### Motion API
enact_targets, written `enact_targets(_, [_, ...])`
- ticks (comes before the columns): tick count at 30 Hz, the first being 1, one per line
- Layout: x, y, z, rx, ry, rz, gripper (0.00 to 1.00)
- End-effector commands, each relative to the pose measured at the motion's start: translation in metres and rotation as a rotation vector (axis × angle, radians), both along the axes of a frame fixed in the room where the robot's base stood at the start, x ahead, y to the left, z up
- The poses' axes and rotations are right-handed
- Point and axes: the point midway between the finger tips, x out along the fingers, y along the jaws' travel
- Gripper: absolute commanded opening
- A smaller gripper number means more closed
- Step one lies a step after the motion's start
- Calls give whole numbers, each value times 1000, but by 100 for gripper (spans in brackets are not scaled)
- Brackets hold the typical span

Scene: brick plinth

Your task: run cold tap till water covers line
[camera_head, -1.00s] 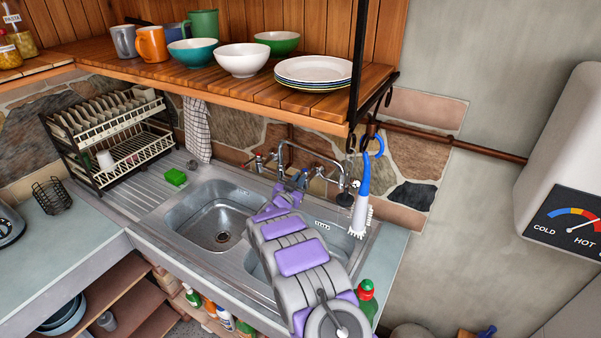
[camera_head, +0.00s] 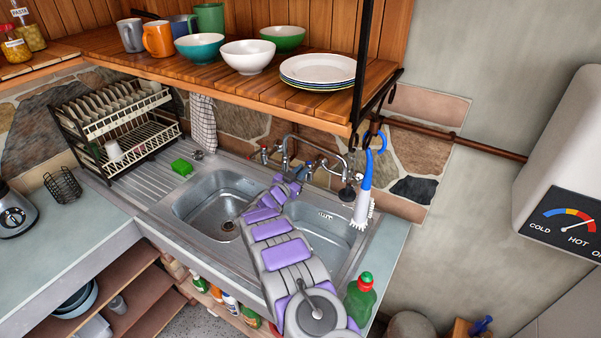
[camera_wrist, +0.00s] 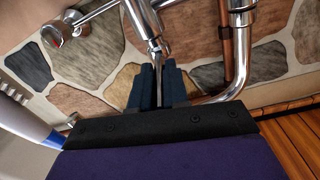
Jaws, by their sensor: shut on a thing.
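My gripper (camera_head: 293,186) reaches over the sink (camera_head: 222,209) to the taps at the back wall. In the wrist view, its dark fingers (camera_wrist: 158,85) are shut on a narrow chrome tap part (camera_wrist: 157,47). I cannot tell which tap this belongs to. A chrome cross handle (camera_wrist: 57,35) stands clear of the fingers. The right basin (camera_head: 340,239) has a small marked strip (camera_head: 325,215) on its back wall. I see no running water; my arm hides part of this basin.
A blue-and-white brush (camera_head: 363,196) hangs close right of the taps. A wooden shelf (camera_head: 205,85) with bowls and plates overhangs the sink. A dish rack (camera_head: 115,130) stands left, a green bottle (camera_head: 360,298) at the front right. The left basin is clear.

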Motion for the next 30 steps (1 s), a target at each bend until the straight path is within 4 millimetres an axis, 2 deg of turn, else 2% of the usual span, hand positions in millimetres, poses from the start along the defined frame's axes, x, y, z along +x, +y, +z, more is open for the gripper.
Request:
enact_targets(3, [1, 1, 4, -1, -6, 3, 0])
enact_targets(4, [1, 2, 4, -1, -6, 3, 17])
enact_targets(11, [0, 1, 3, -1, -5, 2, 39])
enact_targets(23, [-5, 4, 2, 1, -2, 3, 40])
enact_targets(30, [-34, 28, 3, -1, -3, 4, 40])
